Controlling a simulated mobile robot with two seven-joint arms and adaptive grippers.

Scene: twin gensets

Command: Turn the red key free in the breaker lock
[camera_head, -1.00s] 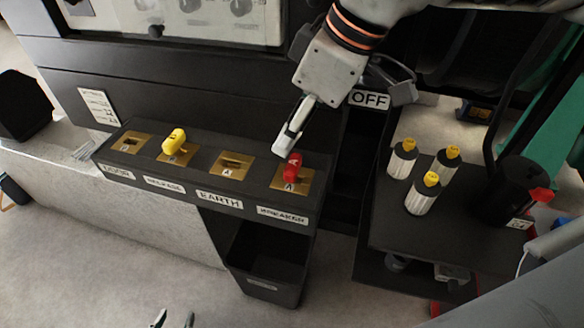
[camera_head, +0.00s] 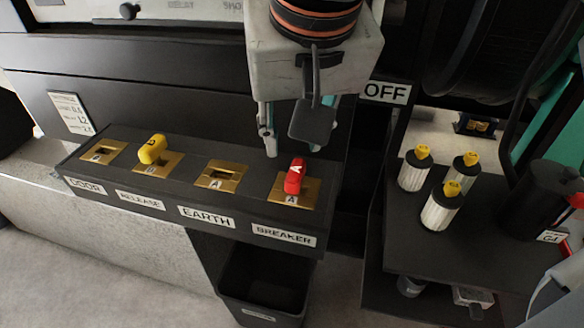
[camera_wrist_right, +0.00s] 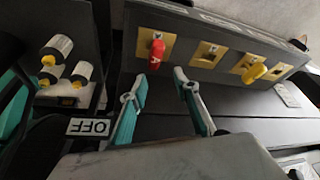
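The red key (camera_head: 295,176) stands in the brass plate of the breaker lock (camera_head: 306,193), the rightmost lock on the dark key box. It also shows in the right wrist view (camera_wrist_right: 156,50), beyond the fingertips. My right gripper (camera_head: 292,148) is open and empty, fingers pointing down, just behind and above the red key and apart from it. Its two teal-backed fingers stand apart in the right wrist view (camera_wrist_right: 160,88). A yellow key (camera_head: 152,148) stands in the release lock. The earth lock (camera_head: 222,176) and door lock (camera_head: 103,151) hold no key. My left gripper is not visible now.
A dark bin (camera_head: 262,285) hangs below the box. On the right, a dark shelf (camera_head: 400,245) carries several white cylinders with yellow tops (camera_head: 441,207) and a black canister (camera_head: 535,205). An OFF sign (camera_head: 386,92) is on the panel behind.

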